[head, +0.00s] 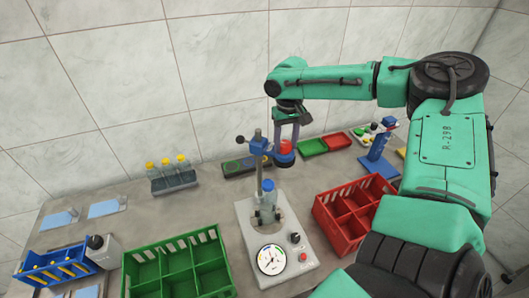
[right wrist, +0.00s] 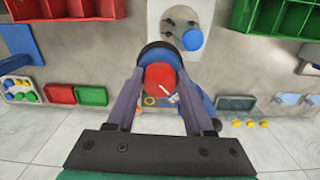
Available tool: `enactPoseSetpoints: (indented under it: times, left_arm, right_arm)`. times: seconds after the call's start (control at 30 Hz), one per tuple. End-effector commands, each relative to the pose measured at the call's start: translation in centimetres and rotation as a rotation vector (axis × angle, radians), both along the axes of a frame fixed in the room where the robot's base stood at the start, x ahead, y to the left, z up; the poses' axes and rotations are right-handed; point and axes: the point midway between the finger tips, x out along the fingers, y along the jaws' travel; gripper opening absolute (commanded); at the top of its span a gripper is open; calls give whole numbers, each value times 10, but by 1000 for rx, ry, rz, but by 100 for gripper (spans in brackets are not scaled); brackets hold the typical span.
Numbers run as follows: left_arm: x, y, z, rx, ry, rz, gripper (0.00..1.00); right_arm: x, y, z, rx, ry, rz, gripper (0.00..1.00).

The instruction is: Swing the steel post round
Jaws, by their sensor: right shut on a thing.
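The steel post (head: 258,174) stands upright at the back of the pale grey base (head: 250,236), with a blue clamp (head: 259,146) and a black knob near its top. My right gripper (head: 284,150) points down just right of the post's top. Its fingers (right wrist: 160,90) are shut on a round red head (right wrist: 161,78) with a white mark, beside the clamp. The red head also shows in the head view (head: 285,147), with a blue part around it. A clear bottle (head: 267,192) stands on the base; its blue top (right wrist: 192,40) shows in the right wrist view. My left gripper is out of view.
A green crate (head: 172,245) stands left of the base and a red crate (head: 352,181) right. A rack of yellow-capped bottles (head: 174,184), a dark tray (head: 233,169), and green (head: 313,146) and red (head: 337,140) trays lie behind. A blue stand (head: 377,155) is farther right.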

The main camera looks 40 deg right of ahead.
Motion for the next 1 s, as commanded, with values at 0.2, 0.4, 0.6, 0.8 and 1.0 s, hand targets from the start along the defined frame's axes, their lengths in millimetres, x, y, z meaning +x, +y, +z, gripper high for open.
enactPoseSetpoints:
  times: [0.2,0.4,0.6,0.8,1.0]
  left_arm:
    - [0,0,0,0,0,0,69]
    - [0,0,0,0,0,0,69]
    - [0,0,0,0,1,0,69]
    - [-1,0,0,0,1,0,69]
    - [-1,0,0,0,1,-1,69]
  right_arm:
    - [3,-3,1,2,-6,49,3]
    - [4,-5,1,1,-6,71,3]
    - [13,-16,1,1,-6,227,3]
    - [18,-22,1,0,-7,320,3]
    - [18,-22,1,2,-6,321,3]
